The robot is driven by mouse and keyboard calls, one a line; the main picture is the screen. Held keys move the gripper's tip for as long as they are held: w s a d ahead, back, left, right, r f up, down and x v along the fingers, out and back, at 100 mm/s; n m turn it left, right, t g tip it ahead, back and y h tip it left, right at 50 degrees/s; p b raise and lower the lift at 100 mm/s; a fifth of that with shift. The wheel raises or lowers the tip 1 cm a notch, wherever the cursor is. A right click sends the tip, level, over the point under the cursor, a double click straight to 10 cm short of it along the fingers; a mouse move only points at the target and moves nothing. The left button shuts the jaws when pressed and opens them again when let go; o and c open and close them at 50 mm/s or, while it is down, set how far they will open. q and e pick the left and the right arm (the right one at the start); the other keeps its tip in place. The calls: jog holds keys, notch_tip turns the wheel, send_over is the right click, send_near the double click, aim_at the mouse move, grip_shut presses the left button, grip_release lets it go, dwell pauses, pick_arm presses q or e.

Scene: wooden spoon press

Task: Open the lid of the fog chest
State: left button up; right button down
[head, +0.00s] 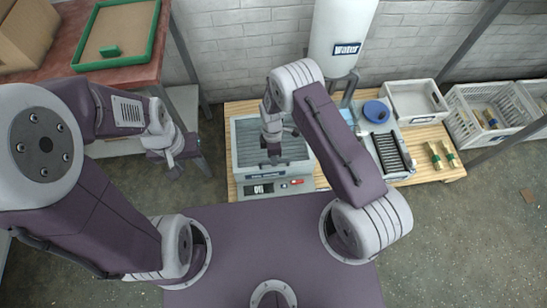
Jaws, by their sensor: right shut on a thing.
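The fog chest (243,150) is a grey box on the wooden pallet table, with a front panel that has a dark display (263,189) and a small red part. Its lid looks down over the box. My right gripper (273,156) is over the chest's middle, near the front edge of the lid, and is shut on what seems to be the lid's handle, which the fingers hide. My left gripper (174,171) hangs to the left of the chest, apart from it. Its fingers are too small to tell open from shut.
A white water tank (340,25) stands behind the chest. To the right are a blue round lid (376,111), a dark slotted rack (392,152), a white tray (416,101), brass-coloured pieces (442,154) and a white crate (468,118). A red table (140,77) stands at the left.

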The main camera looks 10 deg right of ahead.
dwell(0.8)
jog(key=shift+w+r+p, duration=0.15)
jog(key=shift+r+p, duration=0.2)
jog(key=shift+r, duration=0.15)
jog(key=w+r+p, duration=0.4)
jog(key=w+r, duration=0.5)
jog(key=r, duration=0.4)
jog(key=shift+w+r, duration=0.15)
jog(key=shift+d, duration=0.1)
